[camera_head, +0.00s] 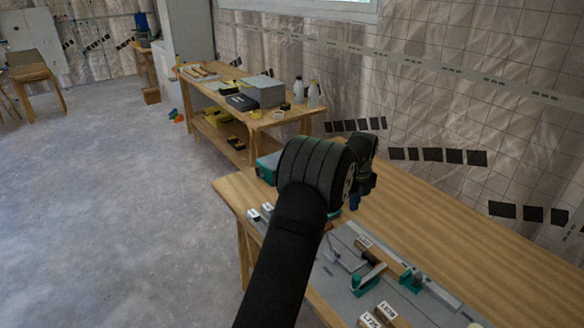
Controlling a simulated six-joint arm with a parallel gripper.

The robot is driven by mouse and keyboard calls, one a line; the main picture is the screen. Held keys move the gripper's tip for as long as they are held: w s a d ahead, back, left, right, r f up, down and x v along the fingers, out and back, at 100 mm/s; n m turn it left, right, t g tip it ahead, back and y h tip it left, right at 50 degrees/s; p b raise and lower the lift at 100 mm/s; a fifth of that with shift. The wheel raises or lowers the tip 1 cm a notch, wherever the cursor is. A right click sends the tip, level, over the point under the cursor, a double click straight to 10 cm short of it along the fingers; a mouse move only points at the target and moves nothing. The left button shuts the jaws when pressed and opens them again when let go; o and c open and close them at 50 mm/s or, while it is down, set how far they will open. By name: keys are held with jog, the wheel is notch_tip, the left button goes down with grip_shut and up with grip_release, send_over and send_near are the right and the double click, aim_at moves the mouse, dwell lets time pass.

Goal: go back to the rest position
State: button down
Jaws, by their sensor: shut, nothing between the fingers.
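My black arm rises from the bottom edge and bends at a thick ribbed joint above the wooden workbench (440,228). My gripper (356,200) is at the far end of the arm, just right of this joint, small and partly hidden by it. It is shut, and I see nothing held in it. A grey panel (345,285) lies on the bench below and right of the arm. My arm covers part of the bench and of the panel's left side.
Labelled wooden blocks (386,312) and teal-and-wood fixtures (366,278) are on the panel. A teal box (267,167) is at the bench's far left. A second bench (283,118) with a grey box and bottles stands behind. The bench's right part and the floor at left are clear.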

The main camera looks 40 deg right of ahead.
aim_at(359, 234)
notch_tip(359, 234, down, 9)
jog(key=shift+s, duration=0.1)
jog(key=shift+s+f, duration=0.25)
jog(key=shift+f, duration=0.35)
jog(key=shift+s+a+r, duration=0.1)
jog(key=shift+s+a, duration=0.05)
jog(key=shift+s, duration=1.55)
